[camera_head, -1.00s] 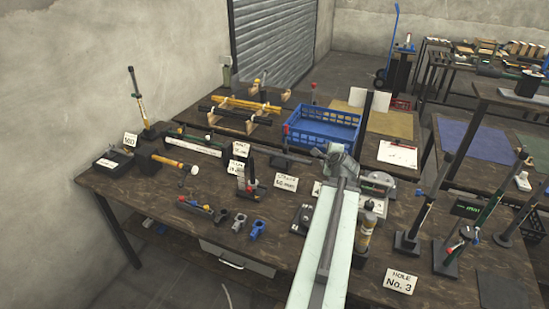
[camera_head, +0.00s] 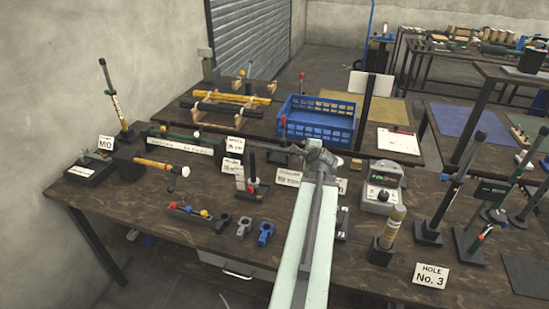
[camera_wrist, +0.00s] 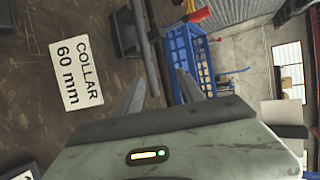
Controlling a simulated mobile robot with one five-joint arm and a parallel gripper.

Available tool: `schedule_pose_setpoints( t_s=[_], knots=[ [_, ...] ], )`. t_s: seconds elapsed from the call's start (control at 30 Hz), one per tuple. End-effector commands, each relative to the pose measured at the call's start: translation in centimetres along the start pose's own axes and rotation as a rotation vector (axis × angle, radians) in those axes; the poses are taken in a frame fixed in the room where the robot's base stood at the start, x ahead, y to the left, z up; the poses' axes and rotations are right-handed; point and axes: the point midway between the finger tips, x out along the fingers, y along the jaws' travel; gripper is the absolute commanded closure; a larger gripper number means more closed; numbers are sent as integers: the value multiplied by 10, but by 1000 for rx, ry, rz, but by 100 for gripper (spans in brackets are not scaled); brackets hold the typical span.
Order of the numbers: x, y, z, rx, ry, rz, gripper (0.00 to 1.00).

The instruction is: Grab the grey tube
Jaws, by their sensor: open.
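A thin grey bar, which looks like the grey tube (camera_head: 268,147), lies across the table just left of my gripper in the head view. In the wrist view the grey tube (camera_wrist: 146,45) runs down from the top edge toward the gap between my jaws. My gripper (camera_head: 304,151) is open; its two fingers (camera_wrist: 160,82) stand apart in the wrist view. A white card reading "COLLAR 60 mm" (camera_wrist: 76,73) lies beside the tube.
A blue crate (camera_head: 318,130) stands behind my gripper. A red-and-black upright tool (camera_head: 252,182) stands left of it. Collars (camera_head: 244,228) lie at the front.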

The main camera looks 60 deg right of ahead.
Motion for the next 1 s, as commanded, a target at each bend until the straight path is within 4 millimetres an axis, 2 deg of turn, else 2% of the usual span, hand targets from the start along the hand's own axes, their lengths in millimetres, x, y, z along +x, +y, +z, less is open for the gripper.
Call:
schedule_pose_setpoints(
  t_s=[0.03, 0.13, 0.33, 0.5, 0.67, 0.87, 1.0],
  knots=[
    [6, 12, -1, -1, -1, 0, 55],
    [10, 19, -2, -1, -3, 1, 55],
    [13, 18, 0, -2, -5, 1, 55],
    [35, 20, 0, -2, -6, 1, 55],
    [39, 20, 1, -3, -5, 1, 55],
    [69, 30, 4, -4, -7, 1, 55],
    [90, 28, 5, -3, -6, 1, 55]
  ],
)
